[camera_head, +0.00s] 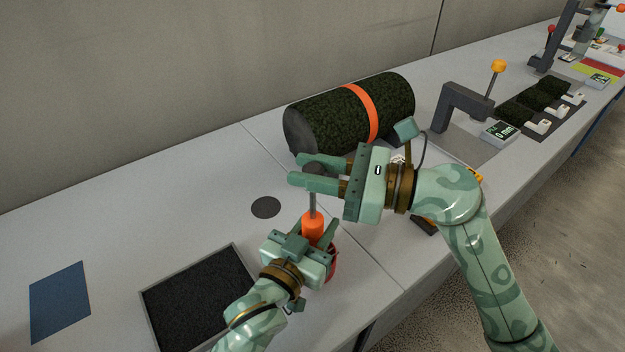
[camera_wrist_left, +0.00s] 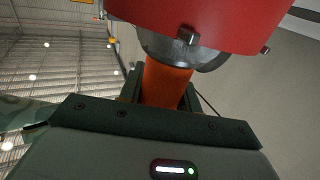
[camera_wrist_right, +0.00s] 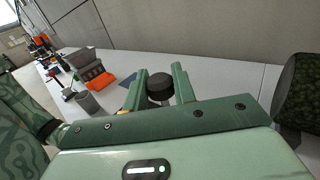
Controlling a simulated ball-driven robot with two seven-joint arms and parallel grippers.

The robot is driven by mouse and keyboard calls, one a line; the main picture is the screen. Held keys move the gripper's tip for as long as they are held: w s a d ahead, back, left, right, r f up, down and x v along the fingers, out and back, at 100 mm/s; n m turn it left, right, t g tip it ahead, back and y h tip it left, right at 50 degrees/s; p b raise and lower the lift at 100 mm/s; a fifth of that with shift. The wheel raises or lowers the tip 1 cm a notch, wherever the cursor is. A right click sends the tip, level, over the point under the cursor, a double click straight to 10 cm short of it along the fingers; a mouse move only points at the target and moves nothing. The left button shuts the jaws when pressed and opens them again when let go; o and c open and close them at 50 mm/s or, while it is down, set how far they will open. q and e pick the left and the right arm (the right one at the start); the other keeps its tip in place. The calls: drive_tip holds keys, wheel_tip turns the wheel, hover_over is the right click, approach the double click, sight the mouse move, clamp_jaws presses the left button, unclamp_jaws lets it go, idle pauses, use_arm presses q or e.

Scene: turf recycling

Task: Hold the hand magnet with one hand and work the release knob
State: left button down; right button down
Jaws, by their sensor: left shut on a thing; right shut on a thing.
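The hand magnet has an orange handle (camera_head: 312,228), a red body (camera_head: 333,262) mostly hidden behind my left gripper, and a thin grey rod rising to a dark round release knob (camera_head: 314,168). My left gripper (camera_head: 317,232) is shut on the orange handle; the left wrist view shows the handle (camera_wrist_left: 167,82) between the fingers and the red body (camera_wrist_left: 215,22) close to the camera. My right gripper (camera_head: 304,171) is shut on the knob from the right; the right wrist view shows the knob (camera_wrist_right: 160,86) between its fingers.
A dark turf roll (camera_head: 310,128) with an orange band lies behind my right gripper. A dark framed tray (camera_head: 150,302), a blue sheet (camera_head: 60,298) and a dark disc (camera_head: 265,207) lie on the pale bench. A grey bracket (camera_head: 465,95) and turf pieces stand further right.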

use_arm(q)
drive_tip(key=shift+f, duration=0.4)
use_arm(e)
drive_tip(key=shift+w+r, duration=0.1)
drive_tip(key=shift+r, duration=0.7)
drive_tip(key=c, duration=1.1)
unclamp_jaws()
drive_tip(key=shift+c, duration=0.2)
drive_tip(key=shift+d+f, duration=0.1)
drive_tip(key=shift+d, duration=0.05)
use_arm(q)
drive_tip(key=shift+s, duration=0.1)
use_arm(e)
drive_tip(key=v, duration=1.2)
